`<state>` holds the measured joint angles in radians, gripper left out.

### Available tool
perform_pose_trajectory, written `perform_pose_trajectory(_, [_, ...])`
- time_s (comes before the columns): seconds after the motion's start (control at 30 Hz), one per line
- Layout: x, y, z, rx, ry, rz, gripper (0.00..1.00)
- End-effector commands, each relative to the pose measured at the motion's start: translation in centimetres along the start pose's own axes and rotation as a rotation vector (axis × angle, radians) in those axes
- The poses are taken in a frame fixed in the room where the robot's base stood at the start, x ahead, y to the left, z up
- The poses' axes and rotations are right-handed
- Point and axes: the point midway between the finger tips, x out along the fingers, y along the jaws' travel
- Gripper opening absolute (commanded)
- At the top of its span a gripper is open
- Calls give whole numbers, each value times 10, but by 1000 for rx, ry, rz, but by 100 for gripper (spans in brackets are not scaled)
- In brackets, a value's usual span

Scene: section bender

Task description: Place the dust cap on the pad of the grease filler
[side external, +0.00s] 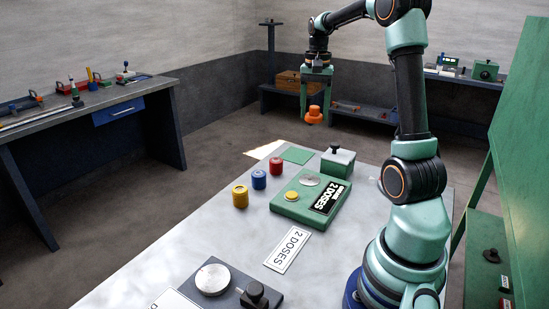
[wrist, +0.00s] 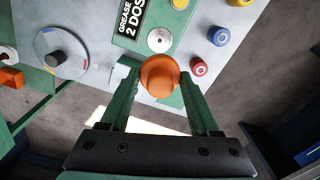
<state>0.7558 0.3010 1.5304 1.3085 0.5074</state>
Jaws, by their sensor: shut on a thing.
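The orange dust cap (side external: 314,115) has a round knob on a wider rim. My gripper (side external: 315,110) points down and is shut on it, holding it in the air beyond the table's far end. In the wrist view the cap (wrist: 159,76) sits between the two green fingers of my gripper (wrist: 160,82). The grease filler (side external: 291,212) is a green block on the table with a black "2 DOSES" label, a yellow disc and a silver round pad (side external: 309,180). The silver pad (wrist: 160,40) also shows uncovered in the wrist view, above the cap.
Yellow (side external: 240,197), blue (side external: 259,180) and red (side external: 276,163) round pieces stand left of the filler. A white "2 DOSES" card (side external: 287,249) lies in front.

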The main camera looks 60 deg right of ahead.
Motion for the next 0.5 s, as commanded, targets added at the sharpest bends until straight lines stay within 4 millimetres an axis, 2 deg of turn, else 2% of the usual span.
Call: perform_pose_trajectory(0.5, [119,1,1,-1,-7,4,9])
